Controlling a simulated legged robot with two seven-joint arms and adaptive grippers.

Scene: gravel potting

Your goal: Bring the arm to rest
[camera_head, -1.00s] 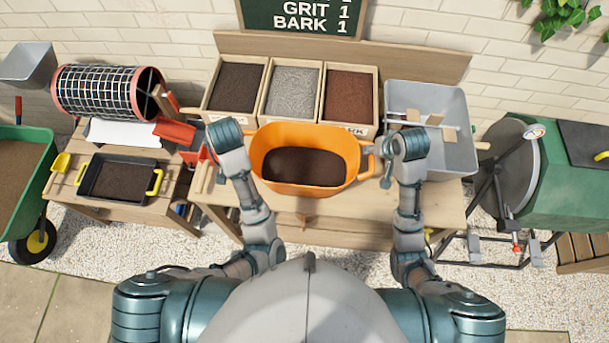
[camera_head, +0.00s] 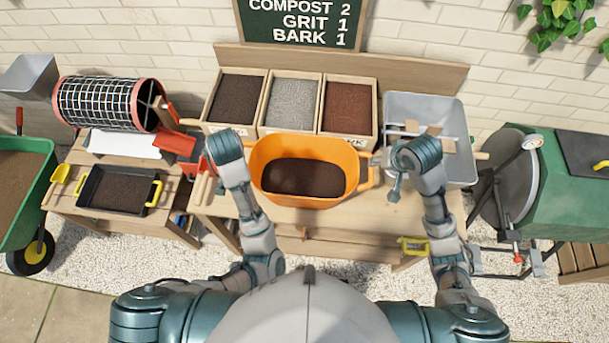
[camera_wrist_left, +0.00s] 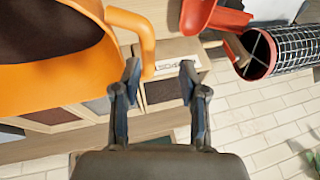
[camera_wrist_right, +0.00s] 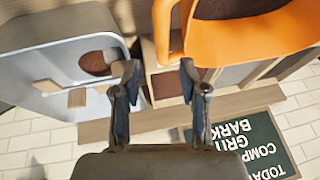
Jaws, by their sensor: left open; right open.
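The orange two-handled tub (camera_head: 348,160) holds dark soil and stands on the wooden potting bench (camera_head: 290,222). My left gripper (camera_wrist_left: 158,82) is open and empty beside the tub's left handle; the handle shows close to one finger in the left wrist view. In the head view its fingers are mostly hidden by my left wrist (camera_head: 225,143). My right gripper (camera_wrist_right: 157,80) is open and empty off the tub's right handle; in the head view it (camera_head: 393,188) hangs to the right of the tub, apart from it.
Bins of compost (camera_head: 237,98), grit (camera_head: 292,103) and bark (camera_head: 347,105) stand behind the tub. A grey basin (camera_head: 455,165) is at the right. A mesh drum sieve (camera_head: 95,102) and a black tray (camera_head: 88,188) are at the left. A chalkboard (camera_head: 300,22) hangs behind.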

